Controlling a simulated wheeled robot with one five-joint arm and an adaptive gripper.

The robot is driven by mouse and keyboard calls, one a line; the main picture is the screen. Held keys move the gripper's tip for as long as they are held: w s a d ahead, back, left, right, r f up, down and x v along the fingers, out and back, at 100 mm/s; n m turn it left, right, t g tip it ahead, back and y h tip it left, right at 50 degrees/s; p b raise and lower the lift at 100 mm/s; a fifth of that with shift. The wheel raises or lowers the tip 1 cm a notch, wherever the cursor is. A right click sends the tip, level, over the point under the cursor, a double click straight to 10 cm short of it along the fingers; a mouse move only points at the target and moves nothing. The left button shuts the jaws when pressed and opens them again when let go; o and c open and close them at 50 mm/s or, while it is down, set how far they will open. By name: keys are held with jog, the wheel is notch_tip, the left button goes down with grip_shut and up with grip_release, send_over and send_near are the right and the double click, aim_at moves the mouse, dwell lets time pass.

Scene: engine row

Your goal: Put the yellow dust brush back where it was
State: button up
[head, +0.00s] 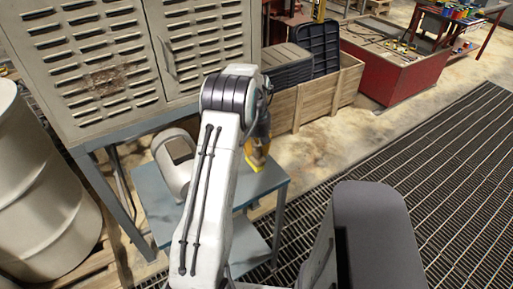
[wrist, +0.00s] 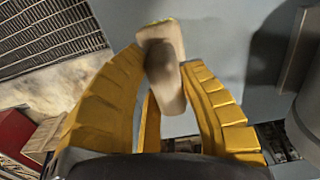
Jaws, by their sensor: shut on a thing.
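My gripper (wrist: 163,65) has yellow ribbed fingers closed on the dust brush (wrist: 166,47). In the wrist view the brush is a pale tan block with a dark patch and a thin yellow edge at its far end. In the head view my gripper (head: 258,150) is over the right part of the small blue-grey table (head: 268,181). Yellow shows there, but I cannot tell brush from fingers. I cannot tell whether the brush touches the tabletop.
A pale rounded machine part (head: 172,165) stands on the table's left side, partly behind my arm. A louvred grey cabinet (head: 120,60) rises behind. A cream drum (head: 40,190) stands left. A wooden crate (head: 318,100) and red bin (head: 393,70) are beyond.

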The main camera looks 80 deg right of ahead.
jog(key=shift+f, duration=0.15)
jog(key=o, duration=1.1)
